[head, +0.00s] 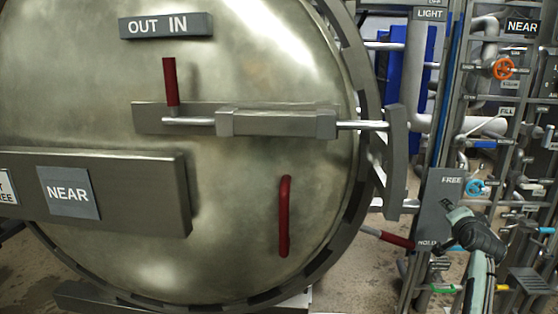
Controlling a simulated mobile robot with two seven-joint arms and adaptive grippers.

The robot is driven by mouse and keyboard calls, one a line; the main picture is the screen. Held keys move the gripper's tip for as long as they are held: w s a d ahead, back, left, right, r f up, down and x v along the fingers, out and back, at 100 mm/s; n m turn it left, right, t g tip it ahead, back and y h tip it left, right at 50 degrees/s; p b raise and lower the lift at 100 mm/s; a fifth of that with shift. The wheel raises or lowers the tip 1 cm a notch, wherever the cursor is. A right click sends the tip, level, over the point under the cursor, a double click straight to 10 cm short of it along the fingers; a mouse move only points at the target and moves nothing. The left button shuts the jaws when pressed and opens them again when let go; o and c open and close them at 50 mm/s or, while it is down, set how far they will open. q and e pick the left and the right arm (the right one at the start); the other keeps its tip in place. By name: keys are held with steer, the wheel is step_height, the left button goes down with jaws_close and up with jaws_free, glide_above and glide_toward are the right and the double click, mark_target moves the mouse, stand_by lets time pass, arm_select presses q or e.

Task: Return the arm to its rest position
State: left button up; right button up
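My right arm (479,272) rises from the bottom right, with a dark section at its upper end in front of the grey panel marked FREE (440,197). I cannot make out its gripper fingers clearly, nor whether they touch anything. A lever with a red grip (397,240) sticks out to the left of that arm, low beside the door rim. My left arm and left gripper are out of view.
The large round metal door (240,180) fills the left and middle. It carries a bolt with an upright red handle (170,82), a red pull handle (284,216) and a grey bar with a NEAR plate (68,193). Pipes with an orange valve wheel (503,68) and a blue one (474,188) crowd the right.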

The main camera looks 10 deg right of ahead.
steer(key=s+a+f+n+g+y, duration=0.1)
steer(key=s+a+f+n, duration=0.3)
steer(key=f, duration=0.3)
steer(key=s+a+f+n+g+y, duration=0.2)
steer(key=a+f+n, duration=0.1)
steer(key=a+f, duration=0.4)
steer(key=s+a+f+n+g+y, duration=0.1)
steer(key=s+a+f+n+g, duration=0.1)
steer(key=s+a+f, duration=0.4)
steer(key=s+a+f+n+g+y, duration=0.1)
steer(key=s+a+f+n+g, duration=0.1)
steer(key=s+a+f+n, duration=0.3)
steer(key=s+a+f+n+g, duration=0.2)
steer(key=s+a+f, duration=0.6)
steer(key=s, duration=0.9)
steer(key=shift+f+n+g+y, duration=0.4)
steer(key=shift+f+n, duration=0.5)
steer(key=shift+a, duration=0.1)
